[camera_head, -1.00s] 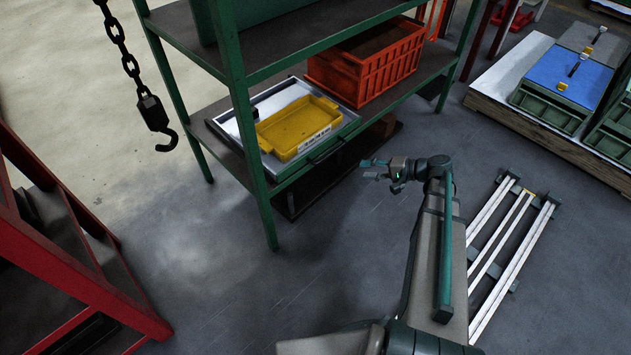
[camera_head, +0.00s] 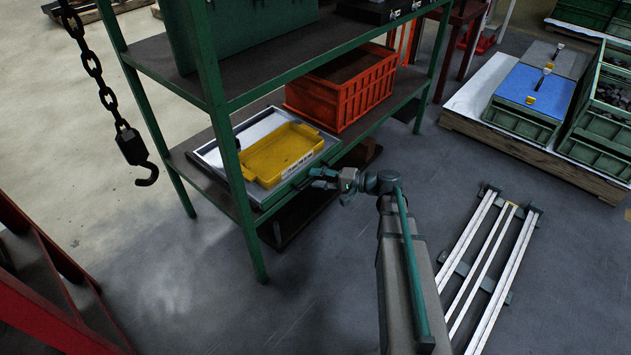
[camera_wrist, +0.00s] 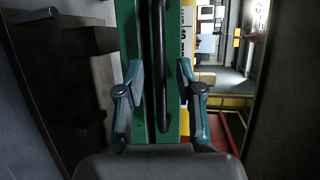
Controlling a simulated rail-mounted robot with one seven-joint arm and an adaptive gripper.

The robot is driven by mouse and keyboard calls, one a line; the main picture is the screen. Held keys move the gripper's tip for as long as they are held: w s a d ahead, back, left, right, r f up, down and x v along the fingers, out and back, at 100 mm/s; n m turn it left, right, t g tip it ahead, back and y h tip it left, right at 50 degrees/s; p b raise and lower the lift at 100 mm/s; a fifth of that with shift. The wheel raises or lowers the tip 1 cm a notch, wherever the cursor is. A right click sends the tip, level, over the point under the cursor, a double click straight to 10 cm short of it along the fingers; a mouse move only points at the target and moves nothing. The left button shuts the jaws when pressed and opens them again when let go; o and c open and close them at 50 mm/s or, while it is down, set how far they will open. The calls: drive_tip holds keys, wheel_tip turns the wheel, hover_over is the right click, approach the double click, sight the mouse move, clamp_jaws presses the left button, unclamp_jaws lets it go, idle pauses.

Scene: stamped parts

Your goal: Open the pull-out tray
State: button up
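The pull-out tray (camera_head: 262,125) is a flat grey-white tray on the lower level of a green shelf in the head view. A yellow bin (camera_head: 282,153) stands on it. Its dark bar handle (camera_wrist: 160,65) runs upright through the middle of the wrist view, in front of a green face (camera_wrist: 127,35). My gripper (camera_head: 318,179) is at the tray's front edge in the head view. In the wrist view my gripper (camera_wrist: 161,80) is open, its teal fingers on either side of the handle with gaps. I cannot tell whether the fingertips reach past the bar.
An orange crate (camera_head: 343,92) stands to the right of the tray on the same shelf (camera_head: 408,85). A green shelf post (camera_head: 232,165) rises near the tray's left front. A chain hook (camera_head: 134,150) hangs at left. Metal rails (camera_head: 480,265) lie on the floor at right.

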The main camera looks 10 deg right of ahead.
drive_tip(key=shift+w+a, duration=0.3)
drive_tip(key=shift+a, duration=0.2)
clamp_jaws()
